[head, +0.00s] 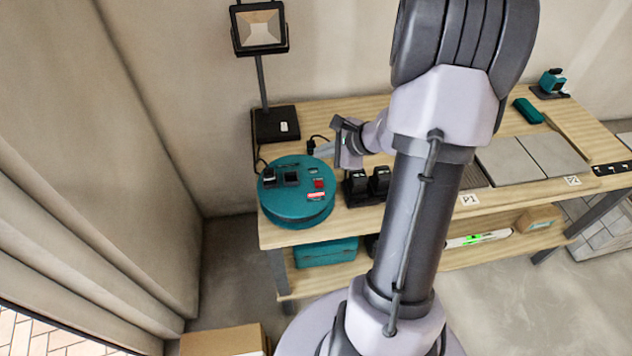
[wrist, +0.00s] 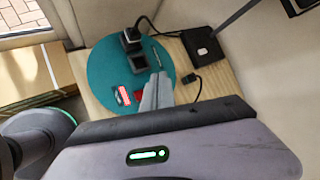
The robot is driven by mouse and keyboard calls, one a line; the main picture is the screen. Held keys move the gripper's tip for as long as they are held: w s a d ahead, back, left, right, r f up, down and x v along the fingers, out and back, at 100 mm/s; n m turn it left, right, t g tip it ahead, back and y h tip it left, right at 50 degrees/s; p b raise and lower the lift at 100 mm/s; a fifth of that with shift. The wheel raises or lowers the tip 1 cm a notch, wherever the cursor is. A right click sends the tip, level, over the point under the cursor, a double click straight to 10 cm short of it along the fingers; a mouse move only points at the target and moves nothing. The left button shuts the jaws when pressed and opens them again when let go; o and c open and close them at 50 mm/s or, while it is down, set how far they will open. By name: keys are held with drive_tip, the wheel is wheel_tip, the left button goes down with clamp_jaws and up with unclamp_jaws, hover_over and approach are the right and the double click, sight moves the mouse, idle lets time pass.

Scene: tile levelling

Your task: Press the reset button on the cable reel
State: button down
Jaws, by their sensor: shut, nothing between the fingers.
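The teal cable reel (head: 285,212) stands on the left end of the workbench; its round top (wrist: 103,68) fills the left middle of the wrist view. The top carries dark sockets, a red part (head: 319,184) and a red-and-white label (head: 316,195). In the wrist view the label (wrist: 123,95) lies beside the dark red part (wrist: 138,97), left of my fingers. I cannot tell for sure which part is the reset button. My gripper (head: 313,151) is shut and empty, above the reel's back right side; its fingers (wrist: 158,88) point toward the reel. Contact is not visible.
A black plug sits in one reel socket (wrist: 130,40), its cable running to the lamp's base (head: 275,124). A loose plug (wrist: 190,79) lies on the bench beside the reel. Black chargers (head: 367,182) stand right of it. Grey tiles (head: 508,160) lie further right.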

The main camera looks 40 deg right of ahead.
sight(322, 185)
drive_tip(key=shift+f, duration=0.1)
wheel_tip(322, 185, down, 8)
drive_tip(key=b, duration=0.7)
drive_tip(key=shift+f, duration=0.3)
drive_tip(key=shift+a, duration=0.1)
idle(1.3)
drive_tip(key=shift+f+b, duration=0.45)
drive_tip(key=shift+b, duration=0.45)
drive_tip(key=shift+f+b, duration=0.5)
drive_tip(key=shift+b, duration=0.1)
drive_tip(key=shift+r, duration=0.1)
idle(0.4)
drive_tip(key=shift+r+p, duration=0.65)
drive_tip(key=shift+r, duration=0.2)
